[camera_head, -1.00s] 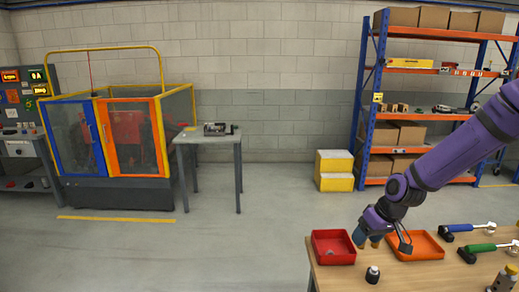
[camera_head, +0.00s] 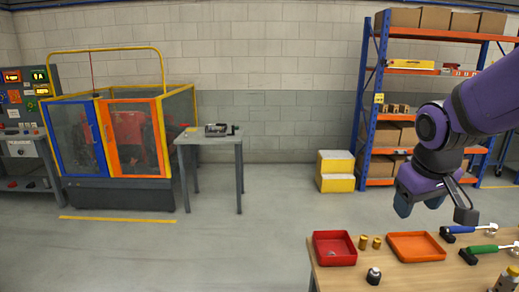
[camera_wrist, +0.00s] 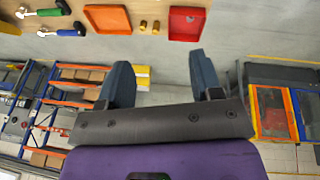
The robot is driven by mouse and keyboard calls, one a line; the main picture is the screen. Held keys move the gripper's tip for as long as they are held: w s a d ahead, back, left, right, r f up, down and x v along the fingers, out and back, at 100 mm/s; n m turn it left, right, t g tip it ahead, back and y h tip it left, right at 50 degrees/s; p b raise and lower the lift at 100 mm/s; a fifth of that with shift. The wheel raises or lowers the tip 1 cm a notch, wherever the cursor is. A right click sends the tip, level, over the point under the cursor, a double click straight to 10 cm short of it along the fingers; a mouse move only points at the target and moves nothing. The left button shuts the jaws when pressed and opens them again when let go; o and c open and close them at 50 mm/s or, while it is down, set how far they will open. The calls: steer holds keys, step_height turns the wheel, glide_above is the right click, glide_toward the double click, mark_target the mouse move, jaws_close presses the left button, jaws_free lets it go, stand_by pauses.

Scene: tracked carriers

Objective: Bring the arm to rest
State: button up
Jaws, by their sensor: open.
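My gripper (camera_head: 434,207) is at the right in the head view, raised above the wooden table with the trays. Its fingers also show in the wrist view (camera_wrist: 162,80), spread apart with nothing between them. My purple arm reaches in from the right edge of the head view. The gripper hangs clear of the orange tray (camera_head: 418,256) and touches nothing that I can see.
A shelf rack (camera_head: 366,120) and yellow steps (camera_head: 336,184) stand behind. The middle floor is clear.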

steer(key=s+r+m+t, duration=0.1)
steer(key=s+r, duration=0.3)
steer(key=s, duration=0.3)
steer(key=s+r+t+y, duration=0.1)
steer(key=s+r, duration=0.2)
steer(key=s, duration=0.4)
steer(key=shift+a+r+m, duration=0.2)
steer(key=shift+r+m, duration=0.15)
steer(key=shift+m, duration=0.05)
steer(key=shift+w, duration=0.1)
